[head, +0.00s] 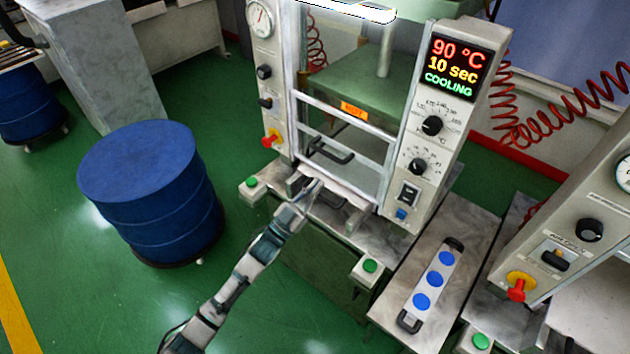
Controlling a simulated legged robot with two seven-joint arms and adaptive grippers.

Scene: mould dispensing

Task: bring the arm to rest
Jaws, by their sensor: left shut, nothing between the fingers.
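My left arm reaches up from the bottom of the head view to the front of the moulding press (410,150). My left gripper (312,190) is shut and empty, at the metal ledge below the press's clear guard door (340,155). I cannot tell whether it touches the ledge. The door has a dark handle (330,150) and looks lowered. The press display (455,68) reads 90 °C, 10 sec, COOLING. My right gripper is not in view.
A tray with dark handles and blue discs (434,280) lies on the bench right of the press. Green buttons (370,265) sit along the front. A blue drum (150,195) stands left on the green floor. A second machine (570,240) is at right.

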